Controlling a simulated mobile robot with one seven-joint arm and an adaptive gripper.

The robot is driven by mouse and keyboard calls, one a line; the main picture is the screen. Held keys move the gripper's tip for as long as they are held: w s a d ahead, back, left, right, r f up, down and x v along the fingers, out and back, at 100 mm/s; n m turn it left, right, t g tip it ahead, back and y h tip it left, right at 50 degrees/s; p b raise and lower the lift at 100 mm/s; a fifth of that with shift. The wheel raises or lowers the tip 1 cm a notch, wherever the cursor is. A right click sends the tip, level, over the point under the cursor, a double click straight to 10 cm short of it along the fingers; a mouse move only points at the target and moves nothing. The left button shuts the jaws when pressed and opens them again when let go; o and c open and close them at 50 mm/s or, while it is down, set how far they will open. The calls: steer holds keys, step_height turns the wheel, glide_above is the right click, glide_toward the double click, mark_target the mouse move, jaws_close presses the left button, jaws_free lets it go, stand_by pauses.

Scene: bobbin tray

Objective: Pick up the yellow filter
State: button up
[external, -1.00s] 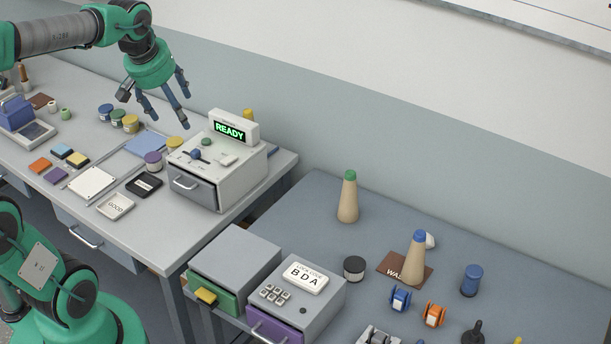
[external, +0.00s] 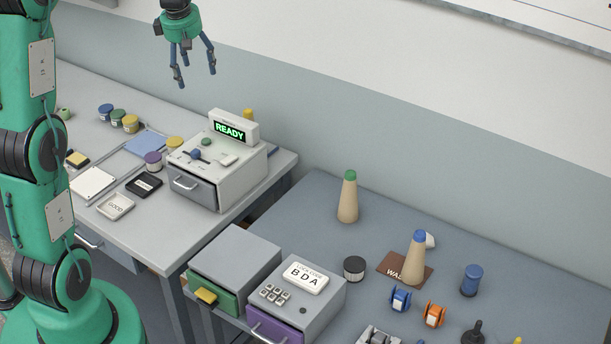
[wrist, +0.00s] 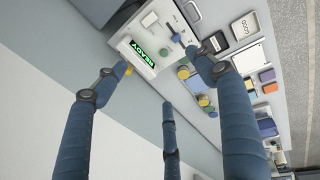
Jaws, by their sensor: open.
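Several yellow things are in view, and I cannot tell for sure which is the filter. A small yellow square (external: 77,158) lies on the left table, partly overlapped in view by my arm; a yellow square (wrist: 270,88) also shows in the wrist view. An upright yellow piece (external: 248,114) stands behind the READY machine, its lower part hidden; it shows beside a fingertip in the wrist view (wrist: 129,69). My three-fingered gripper (external: 195,78) is open and empty, high above the table behind the machine, fingers pointing down. It touches nothing.
The READY machine (external: 227,163) stands at the left table's right end. Blue, green and yellow-lidded jars (external: 130,124), a white tray (external: 116,206) and a black tray (external: 144,186) lie left of it. Cones and drawer boxes stand on the right table (external: 310,205).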

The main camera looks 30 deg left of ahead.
steer(key=w+a+f+n+g+p, duration=0.1)
steer(key=w+a+f+n+p, duration=0.2)
steer(key=w+a+f+n, duration=0.8)
steer(key=n+g+p, duration=0.1)
steer(key=n+p, duration=0.2)
steer(key=n, duration=0.2)
glide_above(175, 140)
step_height(175, 140, down, 17)
steer(key=shift+r+h, duration=0.15)
steer(key=shift+h, duration=0.25)
steer(key=shift+f+p, duration=0.55)
steer(key=shift+f, duration=3.75)
steer(key=shift+f, duration=0.15)
steer(key=shift+s+d+f+p, duration=0.1)
steer(key=shift+f+p, duration=0.45)
steer(key=shift+f, duration=1.9)
steer(key=shift+c, duration=0.3)
